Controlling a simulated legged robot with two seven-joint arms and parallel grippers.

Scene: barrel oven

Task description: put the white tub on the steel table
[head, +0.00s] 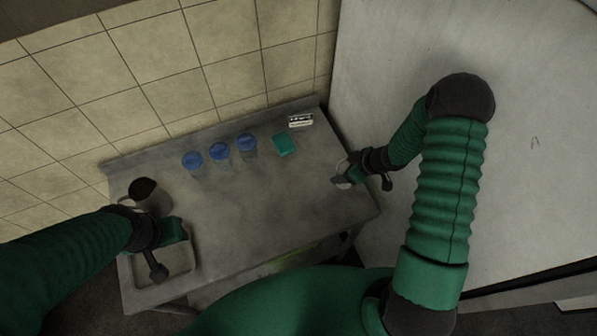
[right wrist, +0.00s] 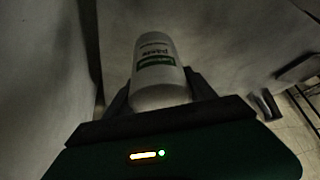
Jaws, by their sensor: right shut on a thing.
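The white tub (right wrist: 158,62), with a green label and dark print, sits between the fingers of my right gripper (right wrist: 160,95) in the right wrist view. My right gripper is shut on it. In the head view the right gripper (head: 347,178) is over the right end of the steel table (head: 250,205), and the tub is a small pale patch there, mostly covered. I cannot tell whether it touches the table top. My left gripper (head: 158,262) is over the tray at the table's left end; its fingers are too dark to read.
Several blue-lidded containers (head: 220,151) stand along the table's back, with a teal block (head: 284,145) and a small white labelled box (head: 300,121) to their right. A dark-topped pitcher (head: 146,192) stands by the metal tray (head: 187,264) at left. The table's middle is clear.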

